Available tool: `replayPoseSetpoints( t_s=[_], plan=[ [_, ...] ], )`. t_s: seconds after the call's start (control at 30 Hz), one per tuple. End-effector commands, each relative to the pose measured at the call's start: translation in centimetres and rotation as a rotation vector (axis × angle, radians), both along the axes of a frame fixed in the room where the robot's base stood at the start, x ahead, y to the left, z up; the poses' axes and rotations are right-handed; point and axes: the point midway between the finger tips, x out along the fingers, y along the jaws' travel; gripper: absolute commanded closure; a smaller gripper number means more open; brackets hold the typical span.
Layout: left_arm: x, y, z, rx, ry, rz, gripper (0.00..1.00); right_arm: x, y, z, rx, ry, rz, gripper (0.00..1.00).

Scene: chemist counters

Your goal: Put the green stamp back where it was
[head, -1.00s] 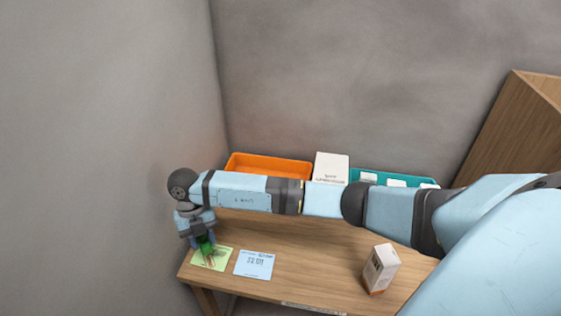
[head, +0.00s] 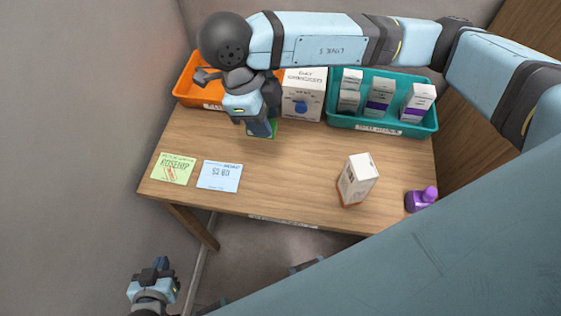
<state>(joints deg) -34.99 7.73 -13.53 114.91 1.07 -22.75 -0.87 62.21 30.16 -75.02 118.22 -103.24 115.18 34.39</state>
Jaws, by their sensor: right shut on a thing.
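My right gripper (head: 262,130) reaches down near the back of the wooden table, in front of the orange tray. It is shut on the green stamp, which the fingers hide. A flat green patch (head: 274,128) shows on the tabletop around the fingertips; I cannot tell if the stamp touches it. My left gripper (head: 160,268) hangs low at the bottom left, off the table and away from everything; its opening is unclear.
The table (head: 290,170) is clear in the middle. A green card (head: 174,168) and a blue card (head: 219,175) lie front left. A white carton (head: 357,180) and a purple stamp (head: 422,198) stand right. Behind are an orange tray (head: 190,88), white box (head: 304,88) and teal tray (head: 385,128).

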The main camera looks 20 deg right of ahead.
Motion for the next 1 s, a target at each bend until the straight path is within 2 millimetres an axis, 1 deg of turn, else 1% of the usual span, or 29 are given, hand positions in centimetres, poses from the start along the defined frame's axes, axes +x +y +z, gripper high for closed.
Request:
replayPoseSetpoints(
  t_s=[0.07,0.13,0.3,0.5,0.63,0.87,1.0],
  plan=[
    [0.0,0.0,-0.2,0.000,0.002,0.001,1.00,-0.2,0.0,-1.2,0.000,0.004,0.008,0.80],
    [-0.1,0.1,-0.3,0.001,0.004,0.001,1.00,-0.3,0.0,-2.7,0.000,0.007,0.008,0.80],
    [-0.2,0.2,-0.9,0.001,0.012,0.003,1.00,-0.3,0.0,-7.5,0.001,0.008,0.004,0.80],
    [-0.2,0.2,-0.8,-0.001,0.015,0.005,1.00,-0.2,0.0,-12.3,-0.002,0.006,0.005,0.80],
    [-0.1,0.2,-0.7,-0.002,0.012,0.005,1.00,-0.1,0.0,-14.5,-0.001,0.002,0.005,0.80],
    [0.0,0.1,-0.6,-0.002,0.008,0.004,1.00,-0.1,0.0,-16.1,-0.001,0.001,0.005,0.80],
    [0.0,0.0,-0.5,-0.003,0.007,0.003,1.00,-0.2,0.0,-18.2,0.000,0.003,0.004,0.80]
  ],
)
